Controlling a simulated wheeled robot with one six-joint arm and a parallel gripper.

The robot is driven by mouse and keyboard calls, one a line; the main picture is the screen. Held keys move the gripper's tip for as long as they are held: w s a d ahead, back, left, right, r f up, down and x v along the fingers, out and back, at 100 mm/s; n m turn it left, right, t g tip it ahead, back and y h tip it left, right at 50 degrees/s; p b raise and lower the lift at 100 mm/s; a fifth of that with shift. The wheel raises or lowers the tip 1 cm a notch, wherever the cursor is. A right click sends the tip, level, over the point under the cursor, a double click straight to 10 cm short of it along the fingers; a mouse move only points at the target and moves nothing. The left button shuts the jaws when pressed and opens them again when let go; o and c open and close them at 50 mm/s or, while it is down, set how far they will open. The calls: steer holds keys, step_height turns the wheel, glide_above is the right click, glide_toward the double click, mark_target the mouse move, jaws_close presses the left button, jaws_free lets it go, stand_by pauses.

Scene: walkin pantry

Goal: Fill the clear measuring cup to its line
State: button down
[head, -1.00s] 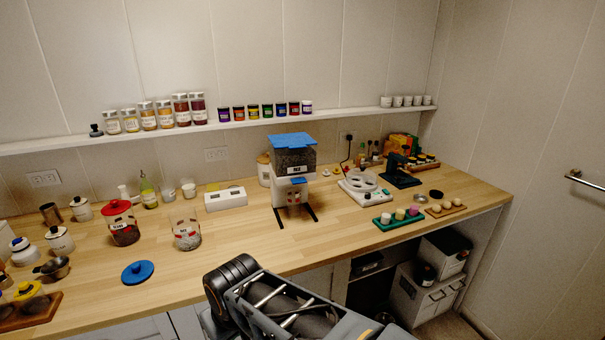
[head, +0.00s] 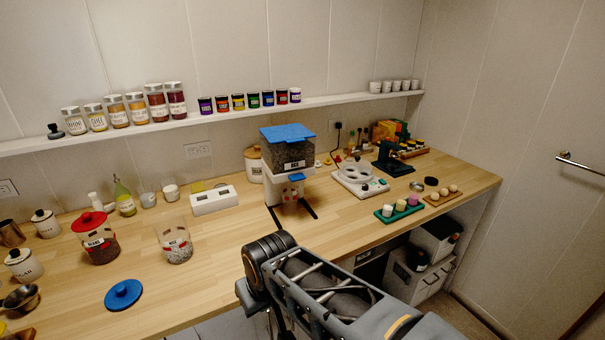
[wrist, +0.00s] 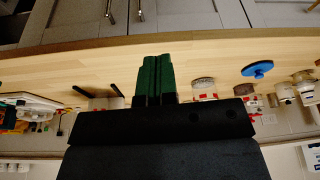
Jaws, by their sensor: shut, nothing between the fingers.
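A dispenser (head: 288,150) with a blue lid, dark contents and a white lower body stands at the middle of the wooden counter. Under its blue spout part is a small clear vessel with red marks (head: 293,190), which may be the measuring cup; its fill level is too small to tell. An open clear jar (head: 176,246) with pale grains in its bottom stands to the left; it also shows in the wrist view (wrist: 204,88). My gripper (wrist: 155,60) has green fingers, shut and empty, apart from these things. In the head view my arm hides it.
A blue lid (head: 123,295) lies at the counter's front left. A red-lidded jar (head: 96,240) stands behind it. A white appliance (head: 360,179) and a green tray with small cups (head: 399,209) are to the right. Bare counter lies in front of the dispenser.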

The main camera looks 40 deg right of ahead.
steer(key=w+d+r+m+t, duration=0.1)
steer(key=w+d+r+t, duration=0.1)
steer(key=w+d+r, duration=0.9)
steer(key=w+d+r+t, duration=0.1)
steer(key=w+d+r, duration=0.1)
steer(key=d, duration=0.3)
steer(key=w+d+r+t+h, duration=0.1)
steer(key=w+d+r, duration=0.1)
steer(key=d+r, duration=0.2)
steer(key=w+d+r+t, duration=0.1)
steer(key=w+d+r, duration=0.1)
steer(key=d, duration=0.4)
steer(key=shift+w+d+r+m, duration=0.2)
steer(key=shift+w+r+m, duration=0.1)
steer(key=shift+w+r, duration=0.1)
steer(key=shift+w, duration=0.1)
steer(key=p, duration=0.2)
glide_above(298, 177)
steer(key=s, duration=0.3)
step_height(298, 177, down, 7)
steer(key=shift+w+a+f, duration=0.1)
steer(key=shift+w+f, duration=0.1)
steer(key=shift+f, duration=0.85)
steer(key=shift+w+a+f, duration=0.1)
steer(key=shift+w+f, duration=0.1)
steer(key=shift+f, duration=0.8)
